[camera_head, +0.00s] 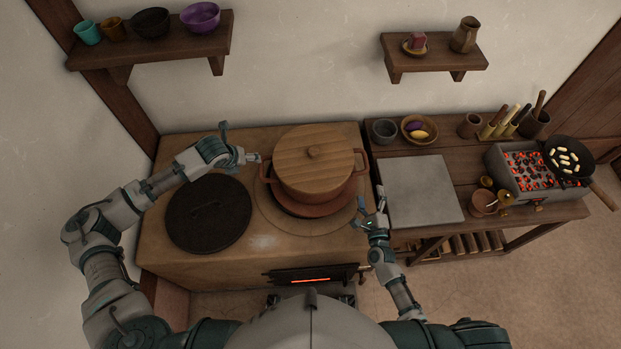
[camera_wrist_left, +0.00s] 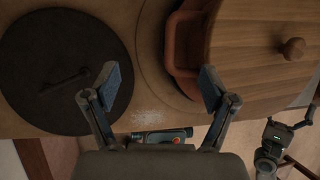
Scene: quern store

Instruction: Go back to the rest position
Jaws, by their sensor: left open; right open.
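My left gripper (camera_head: 242,142) is open and empty in the head view, above the stove top between the dark round lid and the pot. Its two fingers (camera_wrist_left: 158,88) stand wide apart in the left wrist view, with the right finger in front of the pot's edge. My right gripper (camera_head: 371,212) is open and empty, near the stove's right edge, in front and to the right of the pot. The clay pot (camera_head: 284,193) with a wooden lid (camera_head: 313,165) sits on the stove top; it also shows in the left wrist view (camera_wrist_left: 185,42).
The stove (camera_head: 160,258) carries a dark round lid (camera_head: 208,214) at left. A side table (camera_head: 458,160) at right holds a grey slab (camera_head: 420,190), bowls and a brazier (camera_head: 535,172) with glowing coals and a pan (camera_head: 569,160). Wall shelves (camera_head: 155,46) (camera_head: 435,63) hang above.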

